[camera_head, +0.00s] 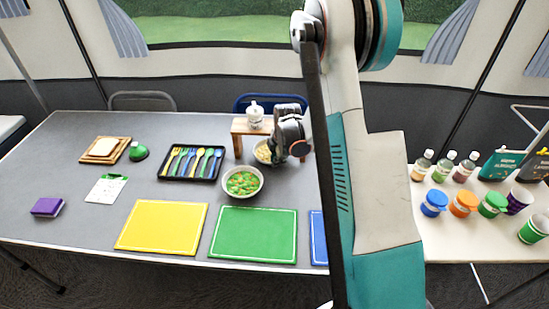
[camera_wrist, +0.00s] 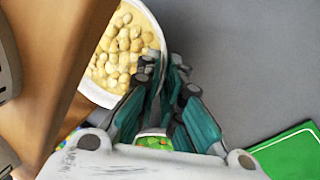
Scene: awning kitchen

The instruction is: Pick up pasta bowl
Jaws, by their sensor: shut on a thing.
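The pasta bowl (camera_head: 258,160), a white bowl of pale yellow pieces, is beside the wooden stand on the grey table. In the head view my gripper (camera_head: 274,153) hides its right side. In the wrist view the bowl (camera_wrist: 156,24) shows at the upper left, full of round pasta-like pieces. My gripper (camera_wrist: 164,66) is closed at the bowl's right rim, with the fingers close together. I cannot tell whether the bowl touches the table.
A wooden stand (camera_head: 238,143) with a clear bottle (camera_head: 254,114) is close beside the bowl. A bowl of green and orange food (camera_head: 243,198) stands in front. A black cutlery tray (camera_head: 164,175) is left; yellow (camera_head: 162,225) and green (camera_head: 253,236) mats lie in front.

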